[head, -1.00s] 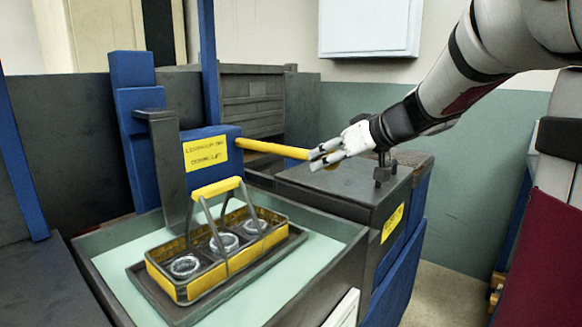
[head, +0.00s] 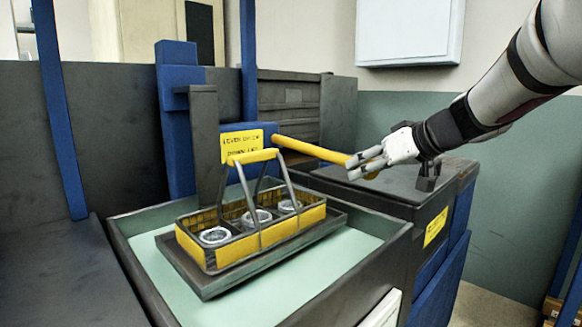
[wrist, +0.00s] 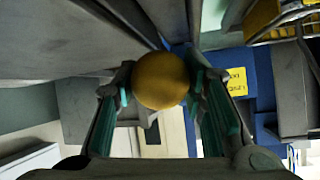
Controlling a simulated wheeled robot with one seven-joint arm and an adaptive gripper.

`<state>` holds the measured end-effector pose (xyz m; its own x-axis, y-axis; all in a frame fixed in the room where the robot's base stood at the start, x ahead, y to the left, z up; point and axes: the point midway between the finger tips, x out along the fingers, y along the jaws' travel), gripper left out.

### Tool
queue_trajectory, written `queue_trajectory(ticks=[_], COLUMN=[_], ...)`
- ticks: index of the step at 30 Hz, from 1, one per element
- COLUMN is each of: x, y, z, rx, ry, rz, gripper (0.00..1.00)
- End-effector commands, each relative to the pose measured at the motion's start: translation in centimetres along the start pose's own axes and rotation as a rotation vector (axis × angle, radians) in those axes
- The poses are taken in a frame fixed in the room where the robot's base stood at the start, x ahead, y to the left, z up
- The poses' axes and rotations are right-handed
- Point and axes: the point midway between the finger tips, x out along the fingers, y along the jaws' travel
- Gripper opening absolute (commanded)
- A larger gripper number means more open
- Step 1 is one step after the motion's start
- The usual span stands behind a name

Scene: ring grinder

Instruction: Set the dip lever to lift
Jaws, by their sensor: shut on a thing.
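The dip lever (head: 310,149) is a yellow bar that sticks out to the right from a blue housing (head: 262,131), sloping down towards its outer end. My gripper (head: 368,167) is shut on that outer end. In the wrist view, the lever's round yellow end (wrist: 160,80) sits between the two fingers. A yellow label (head: 241,147) on the housing is partly covered by the basket handle; its words look like lever up, dip, down, lift. A yellow-sided basket (head: 284,229) with several round metal rings stands on a dark tray (head: 215,284) above the pale green basin.
The basin (head: 350,247) has dark walls around it. A dark-topped cabinet (head: 398,196) with a small post stands right of it, below my gripper. A white box (head: 408,30) hangs on the back wall. Blue uprights (head: 60,110) stand at the left.

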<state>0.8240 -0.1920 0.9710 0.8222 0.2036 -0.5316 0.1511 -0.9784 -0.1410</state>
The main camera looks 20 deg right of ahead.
Motion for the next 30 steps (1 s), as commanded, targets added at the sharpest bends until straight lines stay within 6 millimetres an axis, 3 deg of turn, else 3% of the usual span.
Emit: queue_trajectory(ticks=[7,8,10,22,26,30], x=[0.1,0.1,0.0,-0.5,-2.1,-4.9], y=[0.0,0.0,0.0,0.0,0.0,0.1], z=[0.3,0.3,0.2,0.0,-0.1,-0.1], rx=[0.001,0.001,0.001,0.000,0.000,-0.001], ry=[-0.006,-0.006,-0.005,-0.001,0.002,0.002], rz=[-0.001,-0.001,-0.001,0.001,0.002,0.003], gripper=[0.00,0.42,0.58,0.58,0.58,0.58])
